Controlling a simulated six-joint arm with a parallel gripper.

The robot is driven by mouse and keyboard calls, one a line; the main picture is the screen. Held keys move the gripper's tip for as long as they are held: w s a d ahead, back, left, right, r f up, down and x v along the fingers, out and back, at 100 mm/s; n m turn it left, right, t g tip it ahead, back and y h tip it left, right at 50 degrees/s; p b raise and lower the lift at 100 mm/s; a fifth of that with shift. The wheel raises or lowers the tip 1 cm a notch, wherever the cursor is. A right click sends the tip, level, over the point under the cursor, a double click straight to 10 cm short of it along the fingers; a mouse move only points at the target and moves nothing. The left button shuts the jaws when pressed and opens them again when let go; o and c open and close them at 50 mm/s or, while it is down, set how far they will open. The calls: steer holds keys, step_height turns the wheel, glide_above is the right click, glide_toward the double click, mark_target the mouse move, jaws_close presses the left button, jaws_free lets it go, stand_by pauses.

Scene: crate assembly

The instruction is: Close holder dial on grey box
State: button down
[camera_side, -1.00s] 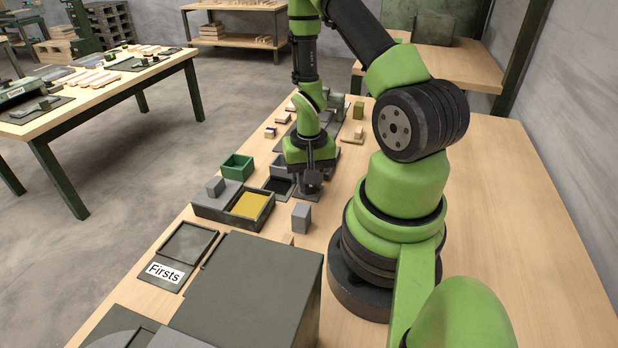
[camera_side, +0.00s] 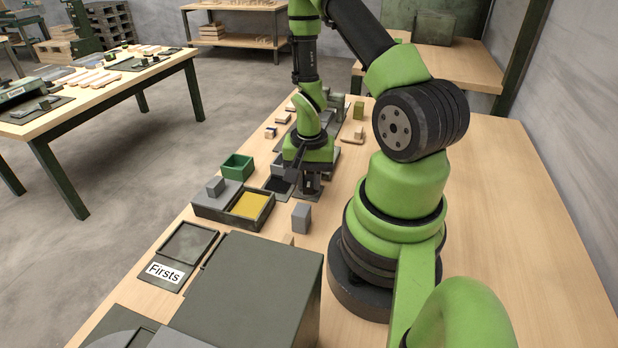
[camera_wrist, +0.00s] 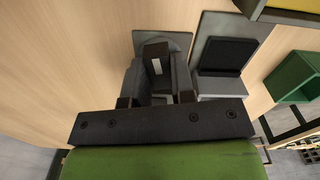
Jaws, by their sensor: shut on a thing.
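In the wrist view, my gripper (camera_wrist: 157,97) is shut on a dark grey holder dial (camera_wrist: 153,50) with a pale stripe on its top. The dial stands over a flat grey plate (camera_wrist: 182,40). My gripper also shows in the side view (camera_side: 309,188), pointing down close over the bench. There its body hides most of the dial and what lies under it. Which part is the grey box itself I cannot tell clearly.
A green open box (camera_side: 237,166) and a tray with a yellow floor (camera_side: 272,205) stand left of my gripper. A small grey block (camera_side: 301,217) stands in front of it. A black pad (camera_wrist: 228,56) lies beside the dial. The bench's right side is clear.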

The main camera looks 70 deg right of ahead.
steer(key=c, duration=1)
jaws_free()
steer(key=shift+o, duration=0.2)
steer(key=shift+r, duration=0.1)
step_height(320, 180, up, 10)
step_height(320, 180, up, 8)
steer(key=n+t, duration=0.2)
steer(key=n, duration=0.1)
glide_above(309, 181)
steer(key=w+a, duration=0.3)
steer(key=a, duration=0.1)
steer(key=a+r+n+t, duration=0.2)
steer(key=a+r+n, duration=0.1)
steer(key=a+r, duration=0.25)
steer(key=s+a+r+n+t+y, duration=0.2)
steer(key=s+a+r+n, duration=0.3)
steer(key=a, duration=0.3)
steer(key=shift+s+a+r+t, duration=0.2)
steer(key=shift+s+r+t, duration=0.25)
steer(key=shift+r+t, duration=0.15)
